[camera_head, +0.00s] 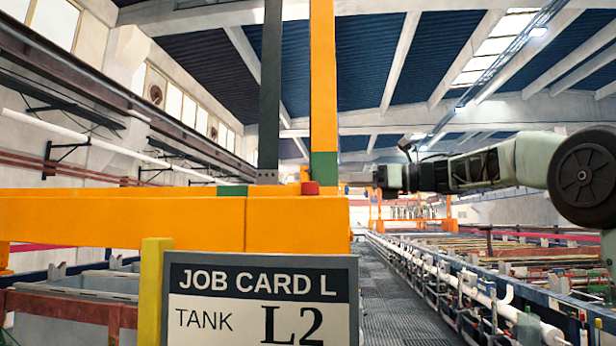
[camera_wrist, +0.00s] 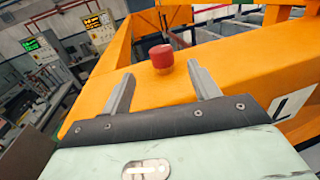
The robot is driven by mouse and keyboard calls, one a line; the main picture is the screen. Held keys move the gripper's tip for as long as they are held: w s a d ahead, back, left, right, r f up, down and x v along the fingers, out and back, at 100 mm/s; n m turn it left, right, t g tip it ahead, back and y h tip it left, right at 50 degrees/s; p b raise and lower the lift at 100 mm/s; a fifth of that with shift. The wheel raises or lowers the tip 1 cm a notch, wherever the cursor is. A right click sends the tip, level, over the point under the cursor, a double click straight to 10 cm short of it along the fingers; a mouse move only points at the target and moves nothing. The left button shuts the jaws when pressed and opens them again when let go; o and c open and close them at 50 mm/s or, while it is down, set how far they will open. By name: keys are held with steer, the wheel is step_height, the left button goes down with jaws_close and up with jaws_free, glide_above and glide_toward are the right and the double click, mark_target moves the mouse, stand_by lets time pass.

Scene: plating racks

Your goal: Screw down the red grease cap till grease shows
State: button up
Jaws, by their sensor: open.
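The red grease cap (camera_head: 310,188) sits upright on top of the orange beam (camera_head: 290,222), near its right end and close to the foot of an orange post. In the wrist view the red cap (camera_wrist: 162,57) stands on the orange surface (camera_wrist: 135,95), just beyond the fingertips and between their lines. My gripper (camera_wrist: 160,78) is open and empty, one finger to the left and one to the right of the cap, not touching it. In the head view my arm reaches in from the right and its end is close to the cap. No grease is visible around the cap.
A sign reading JOB CARD L, TANK L2 (camera_head: 262,300) stands in front of the beam beside a yellow post (camera_head: 154,290). The orange post (camera_head: 323,90) rises behind the cap. Tank rows (camera_head: 480,285) line the right. Control cabinets (camera_wrist: 98,30) stand at the left in the wrist view.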

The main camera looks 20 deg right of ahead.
mark_target(318, 183)
steer(key=p+x, duration=0.4)
steer(key=x, duration=0.5)
steer(key=shift+w+a+r+p, duration=0.15)
steer(key=shift+w+a+p, duration=0.05)
steer(key=shift+a+p, duration=0.1)
steer(key=shift+x, duration=0.8)
steer(key=shift+f, duration=0.2)
steer(key=shift+c, duration=0.3)
steer(key=c, duration=0.9)
